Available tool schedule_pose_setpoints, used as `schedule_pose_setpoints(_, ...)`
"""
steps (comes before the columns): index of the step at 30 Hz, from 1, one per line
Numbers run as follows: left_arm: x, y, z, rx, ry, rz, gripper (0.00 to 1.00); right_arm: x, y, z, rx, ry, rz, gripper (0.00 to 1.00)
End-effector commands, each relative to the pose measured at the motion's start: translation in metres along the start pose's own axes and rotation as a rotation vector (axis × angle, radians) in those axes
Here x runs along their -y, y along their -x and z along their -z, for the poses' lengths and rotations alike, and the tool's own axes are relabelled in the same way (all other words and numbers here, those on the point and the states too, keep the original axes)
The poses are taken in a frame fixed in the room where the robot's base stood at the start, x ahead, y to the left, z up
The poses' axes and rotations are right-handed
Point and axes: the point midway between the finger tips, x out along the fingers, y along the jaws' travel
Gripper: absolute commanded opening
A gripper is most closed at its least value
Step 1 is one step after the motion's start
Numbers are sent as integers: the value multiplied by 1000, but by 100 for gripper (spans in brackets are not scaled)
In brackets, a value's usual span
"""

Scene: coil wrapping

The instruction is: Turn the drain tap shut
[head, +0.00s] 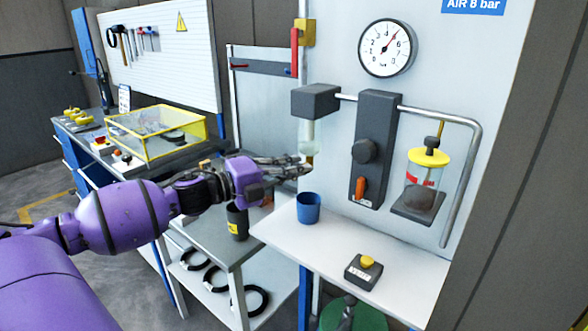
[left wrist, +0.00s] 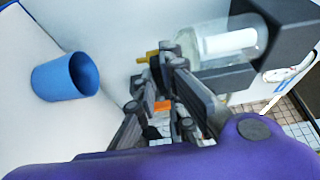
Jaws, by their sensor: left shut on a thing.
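The brass drain tap (head: 309,159) hangs under the clear filter bowl (head: 308,137) on the grey panel. My left gripper (head: 300,168) reaches in from the left, with its fingertips at the tap. In the left wrist view the brass tap (left wrist: 146,58) shows just past the dark fingers (left wrist: 160,80), and the clear bowl (left wrist: 228,42) lies behind them. The gripper is shut on the tap; the fingers hide part of it, so its exact turn angle cannot be told. My right gripper is not in view.
A blue cup (head: 308,208) stands on the white shelf (head: 400,262) below the tap. A push-button box (head: 363,271) sits on the shelf's front. A dark regulator block (head: 372,150), a pipe (head: 470,160) and a gauge (head: 387,48) are to the right.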

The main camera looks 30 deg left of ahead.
Motion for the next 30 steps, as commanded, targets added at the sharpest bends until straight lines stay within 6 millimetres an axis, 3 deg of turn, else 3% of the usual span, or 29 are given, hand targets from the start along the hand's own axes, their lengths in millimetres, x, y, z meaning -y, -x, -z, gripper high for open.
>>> schedule_pose_setpoints(7,0,0,0,0,-4,0,0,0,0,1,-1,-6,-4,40)
schedule_pose_setpoints(8,0,0,0,0,-4,0,13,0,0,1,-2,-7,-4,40)
schedule_pose_setpoints(12,0,0,0,0,-2,0,28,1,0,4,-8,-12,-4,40)
schedule_pose_setpoints(23,0,1,0,0,0,0,28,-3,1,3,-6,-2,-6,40)
schedule_pose_setpoints(30,-2,22,0,1,1,-2,28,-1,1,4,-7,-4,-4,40)
